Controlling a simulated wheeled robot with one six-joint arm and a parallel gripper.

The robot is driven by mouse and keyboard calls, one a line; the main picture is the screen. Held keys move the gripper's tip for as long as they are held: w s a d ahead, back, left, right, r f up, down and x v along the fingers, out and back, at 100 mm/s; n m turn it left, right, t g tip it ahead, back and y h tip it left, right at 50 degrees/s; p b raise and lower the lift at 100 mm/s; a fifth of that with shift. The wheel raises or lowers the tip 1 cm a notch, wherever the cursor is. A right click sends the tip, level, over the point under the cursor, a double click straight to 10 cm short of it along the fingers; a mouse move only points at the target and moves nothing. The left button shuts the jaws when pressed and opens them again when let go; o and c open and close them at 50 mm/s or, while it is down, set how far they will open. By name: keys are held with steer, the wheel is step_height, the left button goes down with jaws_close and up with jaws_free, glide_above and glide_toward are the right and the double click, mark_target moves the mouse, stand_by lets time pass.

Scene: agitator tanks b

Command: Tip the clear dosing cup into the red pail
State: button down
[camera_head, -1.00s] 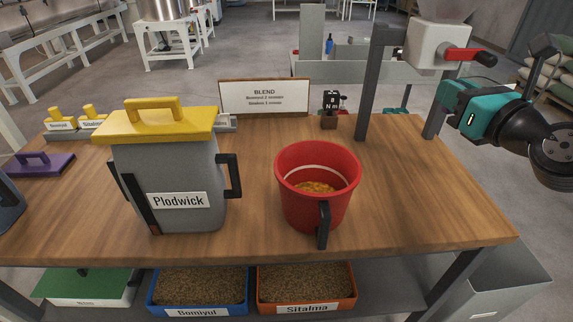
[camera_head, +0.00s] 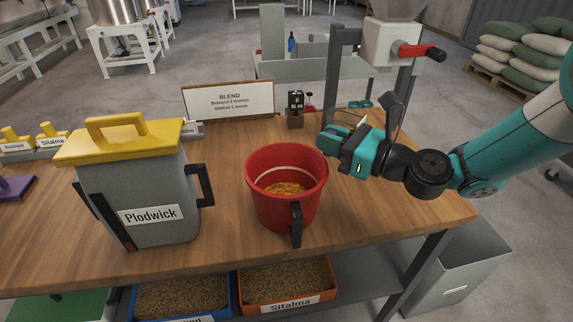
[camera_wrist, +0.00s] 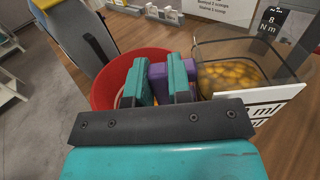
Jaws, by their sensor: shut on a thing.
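The red pail (camera_head: 285,190) stands on the wooden table, upright, with orange-yellow pieces (camera_head: 285,188) in its bottom. My gripper (camera_head: 328,148) is just right of the pail's rim and above the table. In the wrist view, my gripper (camera_wrist: 162,82) is shut on a purple block (camera_wrist: 158,80) that looks like the handle of the clear dosing cup. The cup (camera_wrist: 282,98) is at the right there, see-through, with a white ml label and yellow pieces in it. The pail (camera_wrist: 104,88) shows behind the fingers. In the head view the cup is mostly hidden by the gripper.
A grey Plodwick bin (camera_head: 150,205) with a yellow lid stands left of the pail. A BLEND sign (camera_head: 229,99) and a small torque sign (camera_head: 295,101) stand behind. A feeder with a red handle (camera_head: 415,51) is at the back right. The table's right front is clear.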

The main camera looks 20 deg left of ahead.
steer(key=shift+s, duration=0.1)
steer(key=shift+s+a+f+n+t+h+p, duration=0.15)
steer(key=shift+s+a+n+h+p, duration=0.1)
steer(key=shift+s+a+n+h, duration=0.5)
steer(key=shift+s+a+f+n+t+h+p, duration=0.1)
steer(key=shift+s+a+n+h+p, duration=0.3)
steer(key=shift+n, duration=0.65)
steer(key=shift+s+a+f+n+t+h+p, duration=0.15)
steer(key=shift+s+a+n+h, duration=0.2)
steer(key=shift+n+h, duration=0.5)
steer(key=shift+s, duration=0.1)
steer(key=shift+n+h, duration=0.3)
steer(key=shift+n, duration=0.25)
steer(key=shift+w+d+r+n+t+h+p, duration=0.1)
steer(key=shift+w+d+n+t+h+p, duration=0.1)
steer(key=shift+n+t+h+p, duration=0.4)
steer(key=shift+w+d+f+n+h+b, duration=0.15)
steer(key=shift+f+n+h+b, duration=0.2)
steer(key=shift+f+n, duration=0.3)
steer(key=shift+w+d+r+n+t+h+p, duration=0.1)
steer(key=shift+w+d+n+t+h+p, duration=0.1)
steer(key=shift+n+t+h+p, duration=0.3)
stand_by(0.9)
steer(key=shift+s+a+r+n+t+h+p, duration=0.15)
steer(key=shift+s+a+n+t+h+p, duration=0.15)
steer(key=shift+s+a+n+p, duration=0.25)
stand_by(0.8)
